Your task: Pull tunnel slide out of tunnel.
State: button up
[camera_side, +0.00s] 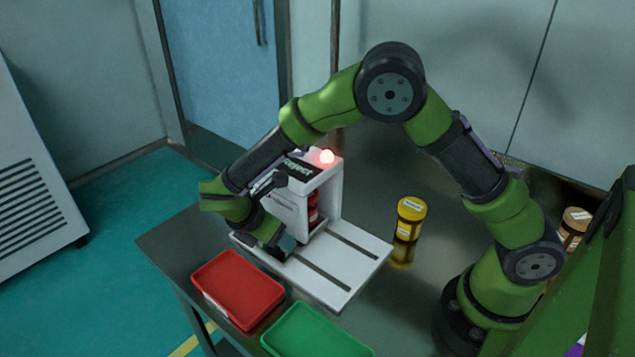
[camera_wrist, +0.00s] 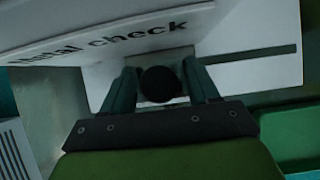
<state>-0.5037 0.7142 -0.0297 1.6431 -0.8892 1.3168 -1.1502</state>
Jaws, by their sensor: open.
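The white tunnel (camera_side: 285,208) stands on a white slotted base plate (camera_side: 362,252), with a lit red lamp (camera_side: 327,157) on top. A red bottle (camera_side: 314,208) shows inside its opening. In the wrist view the tunnel wall (camera_wrist: 95,45) bears the words "metal check". Contact with the knob cannot be told. The rest of the slide is hidden or cannot be told from the plate.
A red tray (camera_side: 238,288) lies close in front of my gripper, with a green tray (camera_side: 316,338) to its right. A yellow-lidded jar (camera_side: 410,218) stands right of the base plate. A brown jar (camera_side: 573,228) stands at the far right.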

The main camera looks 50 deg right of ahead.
jog(key=shift+s, duration=0.1)
dwell(0.4)
jog(key=shift+s, duration=6.7)
jog(key=o, duration=0.8)
jog(key=shift+c, duration=0.2)
jog(key=v, duration=0.9)
